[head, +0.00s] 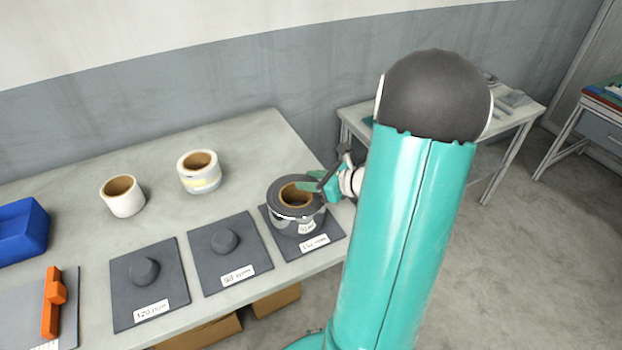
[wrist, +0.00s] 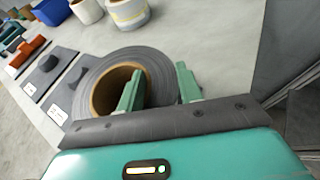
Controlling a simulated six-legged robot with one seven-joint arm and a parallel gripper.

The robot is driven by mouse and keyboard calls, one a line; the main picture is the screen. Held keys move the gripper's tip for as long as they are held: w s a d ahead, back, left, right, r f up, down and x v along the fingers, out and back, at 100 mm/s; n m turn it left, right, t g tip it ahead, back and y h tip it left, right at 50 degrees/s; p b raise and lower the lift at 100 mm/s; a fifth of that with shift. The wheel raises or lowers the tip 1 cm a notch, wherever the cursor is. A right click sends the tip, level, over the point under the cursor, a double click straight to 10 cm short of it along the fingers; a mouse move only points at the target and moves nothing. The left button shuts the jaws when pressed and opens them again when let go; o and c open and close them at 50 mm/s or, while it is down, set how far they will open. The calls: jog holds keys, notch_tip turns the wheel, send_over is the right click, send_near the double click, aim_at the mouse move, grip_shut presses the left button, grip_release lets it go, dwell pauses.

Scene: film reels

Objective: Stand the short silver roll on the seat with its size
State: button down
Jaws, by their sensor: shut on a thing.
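The silver-grey roll (head: 295,200) has a brown core and a small white label on its side, too small to read surely. It is upright over the right-hand dark seat (head: 333,231), whose label seems to read 132 mm. Whether it rests fully on that seat I cannot tell; it hides the seat's peg. My gripper (head: 318,183) is shut on the roll's wall. In the wrist view, one finger is at the core opening and the other at the outer edge of the roll (wrist: 97,75).
The middle seat (head: 253,263) and left seat (head: 121,277) are empty, each with a short peg. A white roll (head: 123,197) and a cream-banded roll (head: 199,173) stand behind. A blue bin (head: 22,232) and an orange tool (head: 52,303) are at left.

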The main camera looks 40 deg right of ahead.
jog(key=c, duration=1.2)
grip_release()
jog(key=shift+f, duration=0.1)
jog(key=shift+f, duration=0.1)
jog(key=v, duration=1.1)
jog(key=shift+a, duration=0.1)
